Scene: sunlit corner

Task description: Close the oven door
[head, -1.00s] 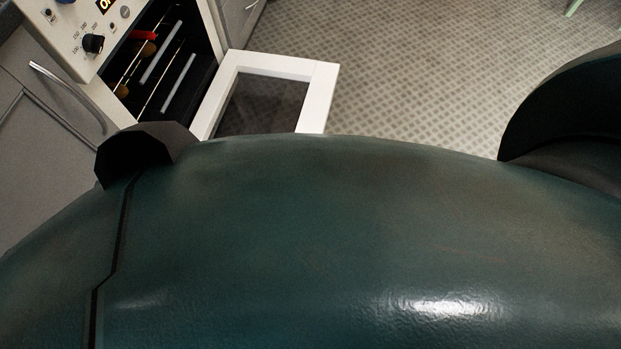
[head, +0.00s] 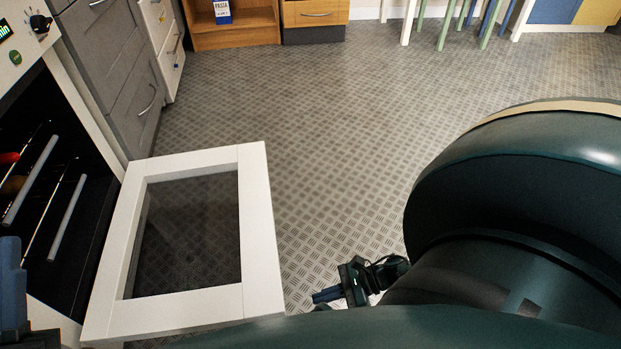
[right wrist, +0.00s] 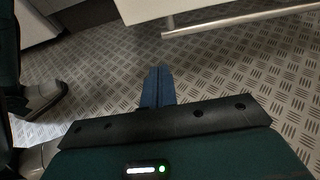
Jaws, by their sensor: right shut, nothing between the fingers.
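The oven door (head: 258,235) is open in the head view, folded down and out to about level, with a white frame and dark glass. It is hinged along the oven (head: 75,255) at the left, whose dark inside with racks shows. My right gripper (head: 326,296) is just right of the door's outer edge, apart from it in the picture. Its blue fingers (right wrist: 157,85) are shut together and empty. In the right wrist view, a white panel with a pale bar (right wrist: 240,19), apparently the door and its handle, lies ahead. Part of my left gripper (head: 12,285) shows at the left edge; its opening is unclear.
Grey drawers (head: 118,60) stand beyond the oven. A wooden cabinet (head: 236,32) and chair or table legs (head: 450,25) are at the back. The patterned floor (head: 330,120) between is clear. My right arm covers the lower right.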

